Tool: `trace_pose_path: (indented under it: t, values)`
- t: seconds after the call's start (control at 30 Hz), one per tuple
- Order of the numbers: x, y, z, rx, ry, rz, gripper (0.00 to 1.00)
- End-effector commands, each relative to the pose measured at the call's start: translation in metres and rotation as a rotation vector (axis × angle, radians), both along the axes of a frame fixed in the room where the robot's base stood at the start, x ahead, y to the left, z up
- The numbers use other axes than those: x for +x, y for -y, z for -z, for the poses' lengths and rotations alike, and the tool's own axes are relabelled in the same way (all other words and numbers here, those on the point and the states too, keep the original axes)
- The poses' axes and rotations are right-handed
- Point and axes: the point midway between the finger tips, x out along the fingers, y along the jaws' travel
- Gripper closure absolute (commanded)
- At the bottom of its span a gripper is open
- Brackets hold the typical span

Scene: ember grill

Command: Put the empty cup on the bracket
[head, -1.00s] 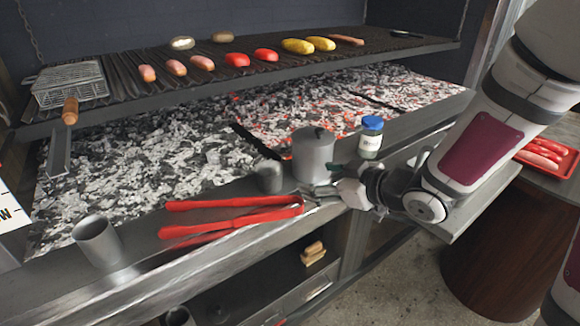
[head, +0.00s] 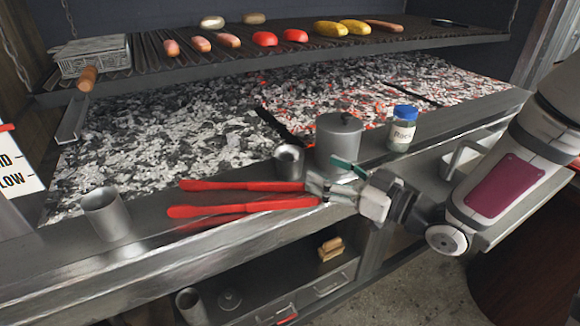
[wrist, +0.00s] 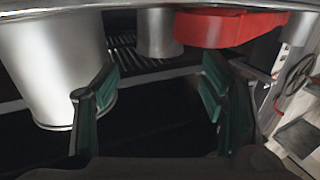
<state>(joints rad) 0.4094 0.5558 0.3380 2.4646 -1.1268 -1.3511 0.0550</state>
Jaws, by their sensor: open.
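An open metal cup (head: 105,213) stands upright at the left of the front ledge. A smaller metal cup (head: 288,162) stands beside the lidded pot (head: 338,145); I cannot tell what either cup holds. My gripper (head: 328,178) is open and empty in front of the pot, near the end of the red tongs (head: 245,208). In the wrist view my gripper (wrist: 155,95) has its green pads apart, with a metal cylinder (wrist: 55,65), a smaller cup (wrist: 158,35) and a red tongs part (wrist: 232,27) beyond. I cannot clearly identify the bracket.
A blue-lidded jar (head: 402,130) stands right of the pot. Hot coals (head: 340,100) lie behind the ledge, under the grill rack (head: 145,65) of food. A pale angled metal piece (head: 462,155) is at the right. Another cup (head: 190,305) is on the lower shelf.

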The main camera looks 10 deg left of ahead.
Motion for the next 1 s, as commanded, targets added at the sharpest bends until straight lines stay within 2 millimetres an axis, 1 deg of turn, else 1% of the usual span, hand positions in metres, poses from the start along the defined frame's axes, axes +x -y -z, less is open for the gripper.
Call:
trace_pose_path:
  t: [0.03, 0.2, 0.47, 0.7, 0.8, 1.0]
  values:
    - [0.006, -0.010, 0.001, -0.001, 0.002, -0.004, 0.35]
    - [0.021, -0.033, 0.001, -0.001, -0.001, -0.002, 0.35]
    - [0.031, -0.048, 0.001, -0.002, -0.001, 0.000, 0.35]
    - [0.049, -0.076, 0.002, -0.001, 0.002, -0.001, 0.35]
    - [0.055, -0.084, 0.002, -0.002, 0.000, 0.000, 0.35]
    - [0.057, -0.087, 0.002, -0.002, -0.001, 0.002, 0.35]
